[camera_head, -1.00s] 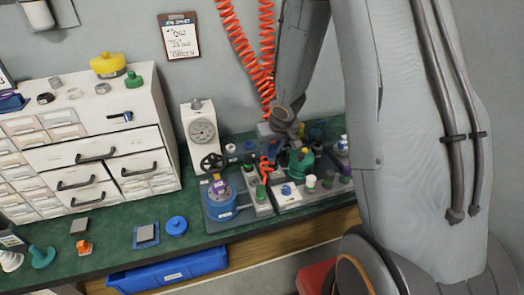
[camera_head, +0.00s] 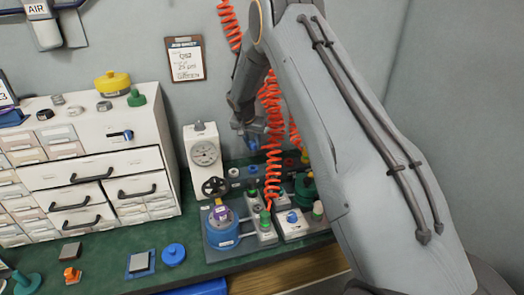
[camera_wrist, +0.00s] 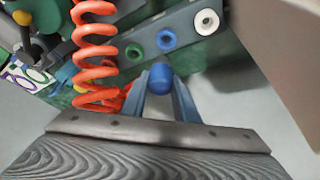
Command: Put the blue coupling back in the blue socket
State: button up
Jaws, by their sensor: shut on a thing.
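My gripper (camera_wrist: 158,95) is shut on the blue coupling (camera_wrist: 161,76), whose rounded blue end shows between the fingers in the wrist view. In the head view my gripper (camera_head: 251,131) hangs above the back of the bench, with the coupling (camera_head: 253,144) small below it. The blue socket (camera_wrist: 166,40) is a blue ring with a dark hole on a grey strip. It lies beyond the coupling in the wrist view, between a white socket (camera_wrist: 206,21) and a green socket (camera_wrist: 135,52). The coupling is apart from the blue socket.
An orange coiled hose (camera_wrist: 94,50) hangs close to the left of my gripper. A gauge stand (camera_head: 204,150) and a blue round vessel (camera_head: 222,228) stand on the green bench. A white drawer cabinet (camera_head: 90,165) is at left. Several small fittings crowd the bench's right part.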

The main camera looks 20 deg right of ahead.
jog(key=shift+w+a+f, duration=0.1)
jog(key=shift+w+a, duration=0.05)
jog(key=shift+w, duration=0.15)
jog(key=shift+f+b, duration=0.9)
jog(key=shift+f, duration=1.75)
jog(key=shift+b, duration=0.4)
jog(key=shift+f+b, duration=1.05)
jog(key=shift+f, duration=0.4)
jog(key=o, duration=1.2)
jog(key=shift+s, duration=0.1)
jog(key=shift+r, duration=0.1)
